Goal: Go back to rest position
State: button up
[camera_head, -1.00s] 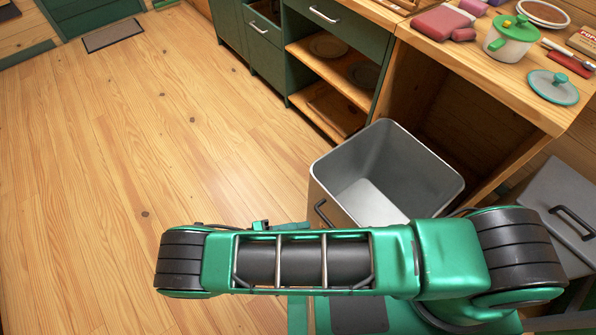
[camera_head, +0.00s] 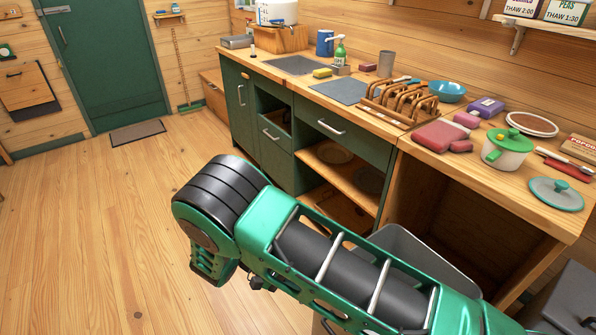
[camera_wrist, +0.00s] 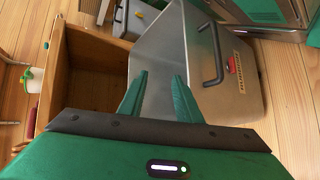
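My gripper (camera_wrist: 159,75) shows in the wrist view with its two green fingers apart and nothing between them. I cannot make out the gripper fingers in the head view.
A wooden counter (camera_head: 480,170) runs along the right with a green-lidded pot (camera_head: 508,150), a lid (camera_head: 556,194) and a toast rack (camera_head: 405,103). Green cabinets (camera_head: 262,140) stand behind the arm.

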jog(key=w+d+r+m+g+y, duration=0.1)
jog(key=w+d+r+y, duration=0.2)
jog(key=d+r, duration=0.5)
jog(key=w+d+r+m+g+y, duration=0.2)
jog(key=d+r, duration=0.6)
jog(key=r, duration=0.1)
jog(key=s+d+r+m+y, duration=0.2)
jog(key=s+d+r+y, duration=0.25)
jog(key=d+r, duration=0.55)
jog(key=s+d+r+m+t+y, duration=0.1)
jog(key=s+d, duration=0.3)
jog(key=s, duration=0.4)
jog(key=s+d+r+m+t+y, duration=0.1)
jog(key=s+d+r+t+y, duration=0.1)
jog(key=s+d, duration=0.3)
jog(key=shift+s+d+r+t, duration=0.3)
jog(key=shift+s+t, duration=0.6)
jog(key=shift+s, duration=1.4)
jog(key=shift+s, duration=0.1)
